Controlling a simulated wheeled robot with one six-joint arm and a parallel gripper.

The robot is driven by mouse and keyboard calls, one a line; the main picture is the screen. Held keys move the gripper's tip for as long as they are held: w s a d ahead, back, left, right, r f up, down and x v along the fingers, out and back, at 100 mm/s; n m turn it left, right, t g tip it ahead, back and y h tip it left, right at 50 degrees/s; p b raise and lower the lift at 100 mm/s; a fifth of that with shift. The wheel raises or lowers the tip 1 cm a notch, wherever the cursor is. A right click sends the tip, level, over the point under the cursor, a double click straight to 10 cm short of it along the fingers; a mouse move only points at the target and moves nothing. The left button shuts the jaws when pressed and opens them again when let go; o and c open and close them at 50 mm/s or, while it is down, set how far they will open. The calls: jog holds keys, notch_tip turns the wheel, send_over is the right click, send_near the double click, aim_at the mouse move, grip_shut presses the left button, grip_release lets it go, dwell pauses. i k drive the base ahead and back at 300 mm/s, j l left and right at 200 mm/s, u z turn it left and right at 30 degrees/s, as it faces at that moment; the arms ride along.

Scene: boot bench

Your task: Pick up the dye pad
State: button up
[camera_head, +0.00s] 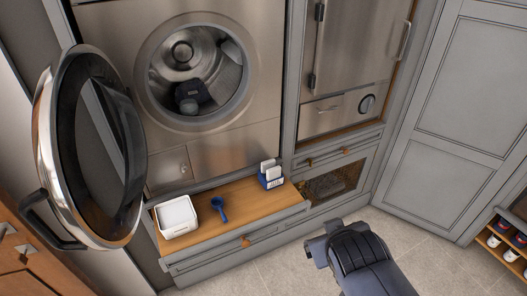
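I cannot tell for sure which thing is the dye pad. A small blue-and-white holder with upright white pieces (270,176) stands at the right end of the wooden shelf under the washer. A white, box-like tub (176,217) stands at the shelf's left end. A blue scoop (219,209) lies between them. My gripper (319,246) is over the floor at the lower middle, in front of the shelf and to the right of these things. It touches none of them. Its finger opening is too unclear to judge, and I see nothing held in it.
The washer's round door (88,150) stands wide open at left. Dark items (191,94) lie in the drum. The wooden shelf (243,205) has bare room between the scoop and the holder. Grey cabinets stand at right, with a shoe rack (505,247) at the edge.

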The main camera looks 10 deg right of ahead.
aim_at(272, 173)
jog(key=i+l+u, duration=0.2)
jog(key=i+l, duration=0.15)
jog(key=i+l+u, duration=0.15)
jog(key=i+l, duration=0.2)
jog(key=i+l+u, duration=0.2)
jog(key=i+l, duration=0.15)
jog(key=l, duration=0.2)
jog(key=i+l+u, duration=0.15)
jog(key=i+l, duration=0.15)
jog(key=l, duration=0.2)
